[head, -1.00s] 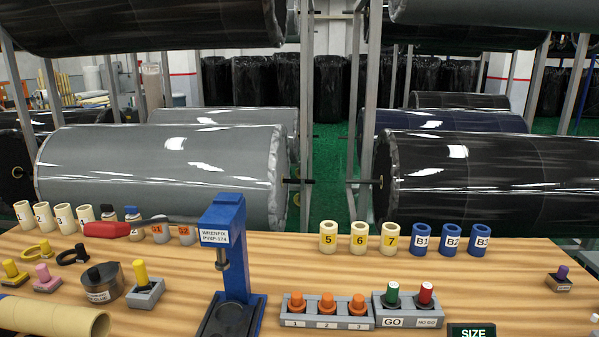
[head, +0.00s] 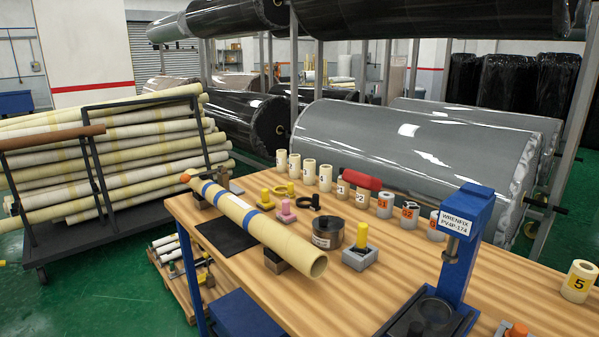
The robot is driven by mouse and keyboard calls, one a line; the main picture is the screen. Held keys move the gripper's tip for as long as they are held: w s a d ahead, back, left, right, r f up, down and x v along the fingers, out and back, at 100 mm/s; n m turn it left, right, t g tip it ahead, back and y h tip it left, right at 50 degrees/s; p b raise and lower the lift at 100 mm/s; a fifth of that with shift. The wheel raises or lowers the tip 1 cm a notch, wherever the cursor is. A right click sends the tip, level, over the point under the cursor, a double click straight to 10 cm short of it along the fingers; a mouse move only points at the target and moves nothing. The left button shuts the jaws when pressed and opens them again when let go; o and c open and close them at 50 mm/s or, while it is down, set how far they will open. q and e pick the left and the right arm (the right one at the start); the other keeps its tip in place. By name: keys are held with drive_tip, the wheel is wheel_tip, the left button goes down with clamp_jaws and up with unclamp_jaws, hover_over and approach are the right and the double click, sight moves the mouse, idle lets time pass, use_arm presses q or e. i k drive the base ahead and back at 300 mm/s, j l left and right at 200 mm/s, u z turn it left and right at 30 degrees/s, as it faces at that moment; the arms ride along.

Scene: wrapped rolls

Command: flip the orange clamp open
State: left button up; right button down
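A small orange part (head: 186,178) shows at the far left end of a cream tube (head: 270,230) on the wooden table. It may be the orange clamp, but it is too small to tell its shape or whether it is shut. The tube carries blue bands and a white label and lies slantwise, its open near end toward me over a dark block (head: 276,261). Neither of my grippers is in view.
A blue press (head: 465,240) stands at the right of the table (head: 350,305). Yellow and pink plugs, numbered rings, a round dark tin (head: 328,232) and a red-handled tool (head: 361,179) crowd the middle. A rack of cream tubes (head: 120,160) stands left; green floor lies between.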

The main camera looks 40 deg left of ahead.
sight(185, 178)
drive_tip(key=u, duration=2.05)
drive_tip(key=i+j, duration=0.55)
drive_tip(key=i+j+u, duration=0.15)
drive_tip(key=i+j, duration=0.45)
drive_tip(key=i, duration=0.15)
